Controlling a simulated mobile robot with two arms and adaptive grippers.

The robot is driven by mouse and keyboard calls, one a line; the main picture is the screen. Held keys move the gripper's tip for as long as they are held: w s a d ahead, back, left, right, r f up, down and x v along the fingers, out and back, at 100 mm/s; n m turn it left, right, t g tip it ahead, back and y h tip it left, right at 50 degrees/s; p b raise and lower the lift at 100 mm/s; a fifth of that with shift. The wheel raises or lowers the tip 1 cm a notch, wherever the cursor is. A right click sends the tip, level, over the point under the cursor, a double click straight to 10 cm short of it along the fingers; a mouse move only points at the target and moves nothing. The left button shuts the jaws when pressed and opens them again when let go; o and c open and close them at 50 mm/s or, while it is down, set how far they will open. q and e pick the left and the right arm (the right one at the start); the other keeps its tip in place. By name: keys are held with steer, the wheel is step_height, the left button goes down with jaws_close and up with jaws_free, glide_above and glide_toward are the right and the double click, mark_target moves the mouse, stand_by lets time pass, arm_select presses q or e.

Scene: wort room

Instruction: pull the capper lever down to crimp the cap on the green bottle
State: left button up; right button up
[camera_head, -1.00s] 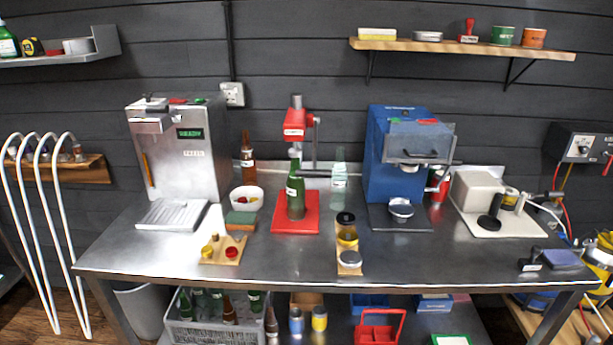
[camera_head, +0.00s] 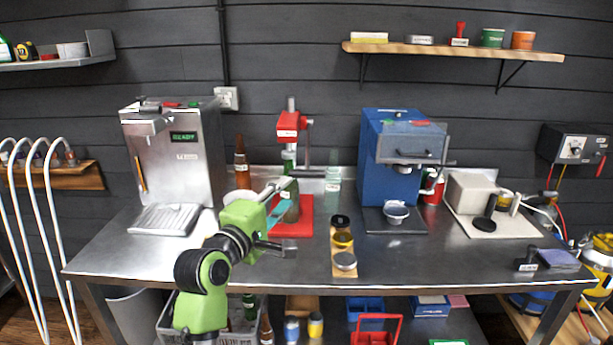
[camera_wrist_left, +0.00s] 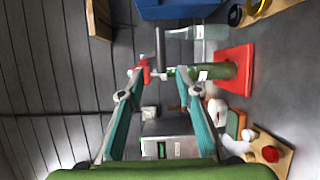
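The red-headed capper (camera_head: 288,125) stands on its red base (camera_head: 304,222) on the steel table. Its grey lever (camera_head: 318,172) sticks out horizontally to the right of the post. The green bottle (camera_head: 289,167) stands upright under the capper head, partly hidden by my left gripper. My left gripper (camera_head: 283,205) is in front of the capper. In the left wrist view its teal fingers (camera_wrist_left: 160,78) are spread and empty, with the capper head (camera_wrist_left: 141,75) and green bottle (camera_wrist_left: 222,72) beyond them. I cannot tell if a cap sits on the bottle. My right gripper is out of view.
A steel machine (camera_head: 172,160) stands left of the capper and a blue machine (camera_head: 388,150) right. A clear bottle (camera_head: 333,172) and a brown bottle (camera_head: 241,165) stand near the capper. A wooden board with jars (camera_head: 343,262) lies in front. The front right table is mostly clear.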

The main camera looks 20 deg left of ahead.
mark_target(305, 176)
arm_select(q)
steer(key=w, duration=0.4)
steer(key=w+d+p, duration=0.1)
steer(key=w, duration=0.3)
steer(key=w+p, duration=0.1)
steer(key=w, duration=0.3)
steer(key=shift+w+d+f, duration=0.2)
steer(key=shift+w+d, duration=0.1)
steer(key=shift+w, duration=0.1)
jaws_close()
